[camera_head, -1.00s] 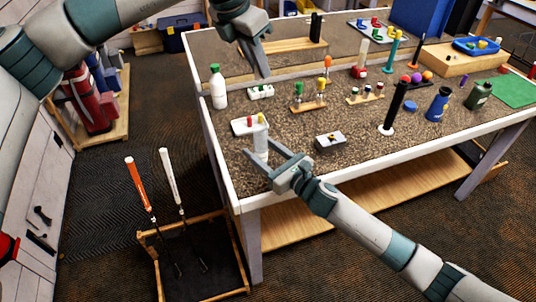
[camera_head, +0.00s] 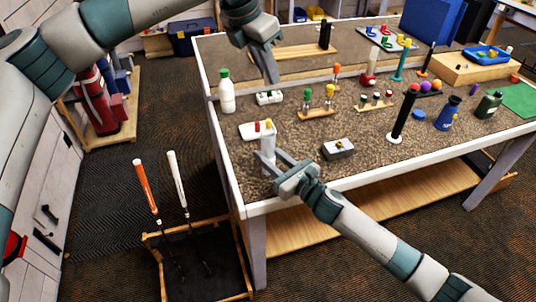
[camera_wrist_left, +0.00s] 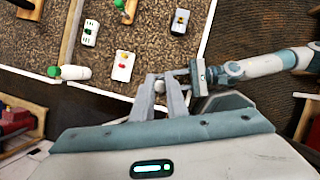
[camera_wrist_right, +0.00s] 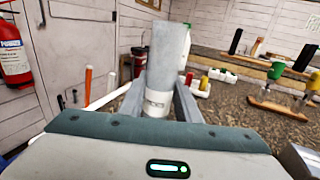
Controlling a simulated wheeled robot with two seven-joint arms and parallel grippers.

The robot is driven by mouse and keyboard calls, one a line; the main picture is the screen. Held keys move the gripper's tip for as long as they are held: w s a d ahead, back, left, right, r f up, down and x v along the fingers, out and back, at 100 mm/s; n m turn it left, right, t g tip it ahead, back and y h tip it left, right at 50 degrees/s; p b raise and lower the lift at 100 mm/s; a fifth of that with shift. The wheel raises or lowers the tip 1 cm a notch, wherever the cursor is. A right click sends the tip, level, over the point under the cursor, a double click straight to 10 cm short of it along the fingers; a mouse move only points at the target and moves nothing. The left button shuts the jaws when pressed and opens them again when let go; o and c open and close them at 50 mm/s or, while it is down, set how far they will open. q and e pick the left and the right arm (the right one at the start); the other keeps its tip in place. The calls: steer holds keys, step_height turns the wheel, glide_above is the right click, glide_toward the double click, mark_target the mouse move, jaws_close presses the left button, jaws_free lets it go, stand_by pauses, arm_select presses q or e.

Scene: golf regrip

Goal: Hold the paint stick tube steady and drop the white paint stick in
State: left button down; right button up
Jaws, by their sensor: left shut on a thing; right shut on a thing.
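The grey-white paint stick tube (camera_head: 268,150) stands upright near the table's left front corner. My right gripper (camera_head: 269,157) is shut around it; the right wrist view shows the tube (camera_wrist_right: 166,55) between the fingers, with a label low on it. My left gripper (camera_head: 271,80) is above and behind the tube, fingers pointing down. It is shut on the white paint stick, whose small white end (camera_wrist_left: 159,87) shows between the fingertips in the left wrist view; the head view hides it. A white holder (camera_head: 249,133) behind the tube carries a red and a yellow stick.
A white bottle with a green cap (camera_head: 227,92) stands at the left table edge. A grey box (camera_head: 338,148) lies right of the tube. A black upright stick (camera_head: 404,112) stands farther right. A rack with two clubs (camera_head: 176,180) is on the floor.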

arm_select(q)
glide_above(273, 135)
steer(key=s+a, duration=0.1)
step_height(273, 135, down, 10)
steer(key=shift+a+m, duration=0.2)
steer(key=shift+m, duration=0.2)
stand_by(0.3)
steer(key=shift+f, duration=2.65)
steer(key=shift+s+f, duration=0.1)
steer(key=shift+f, duration=0.1)
steer(key=shift+f, duration=0.15)
arm_select(e)
steer(key=shift+s, duration=0.1)
